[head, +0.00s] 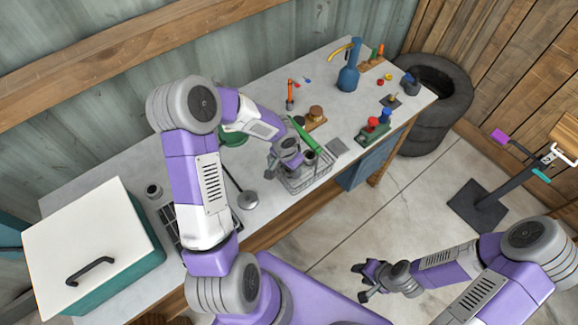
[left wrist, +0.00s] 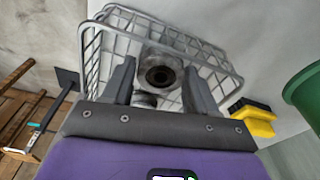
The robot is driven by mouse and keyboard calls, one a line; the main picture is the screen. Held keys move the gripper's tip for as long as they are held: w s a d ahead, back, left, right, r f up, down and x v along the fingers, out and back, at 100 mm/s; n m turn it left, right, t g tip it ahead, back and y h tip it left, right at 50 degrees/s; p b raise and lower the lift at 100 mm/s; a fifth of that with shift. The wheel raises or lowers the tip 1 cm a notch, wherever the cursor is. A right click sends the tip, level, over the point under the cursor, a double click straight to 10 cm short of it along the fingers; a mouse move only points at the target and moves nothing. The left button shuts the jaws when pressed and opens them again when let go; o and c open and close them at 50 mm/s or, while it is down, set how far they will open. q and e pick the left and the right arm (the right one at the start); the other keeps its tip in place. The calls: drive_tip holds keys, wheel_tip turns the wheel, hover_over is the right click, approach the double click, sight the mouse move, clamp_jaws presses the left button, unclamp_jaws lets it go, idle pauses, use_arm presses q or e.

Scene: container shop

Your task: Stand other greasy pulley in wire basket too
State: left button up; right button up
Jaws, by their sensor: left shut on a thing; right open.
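The wire basket (head: 318,180) stands near the front edge of the bench, and its mesh wall also shows in the left wrist view (left wrist: 92,60). My left gripper (head: 290,166) reaches down at the basket. In the left wrist view its fingers (left wrist: 160,82) are shut on a grey pulley (left wrist: 160,72) with a dark hole, inside the basket outline. A second grey piece below it is partly hidden. In the head view a grey round part with a dark top (head: 310,157) shows in the basket beside the gripper. My right gripper (head: 366,283) is open and empty, away from the bench.
A grey cylinder with a dark top (head: 153,191) stands at the bench's left, near a white-lidded teal box (head: 90,240). A green bowl (head: 233,139) and a yellow-black sponge (left wrist: 252,117) are near the basket.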

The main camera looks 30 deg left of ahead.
sight(286, 172)
use_arm(q)
drive_tip(key=o, duration=1.2)
drive_tip(key=shift+f, duration=0.1)
drive_tip(key=shift+r, duration=0.2)
wheel_tip(286, 172, up, 12)
drive_tip(key=s+p, duration=0.1)
drive_tip(key=p, duration=0.2)
drive_tip(key=shift+s, duration=0.2)
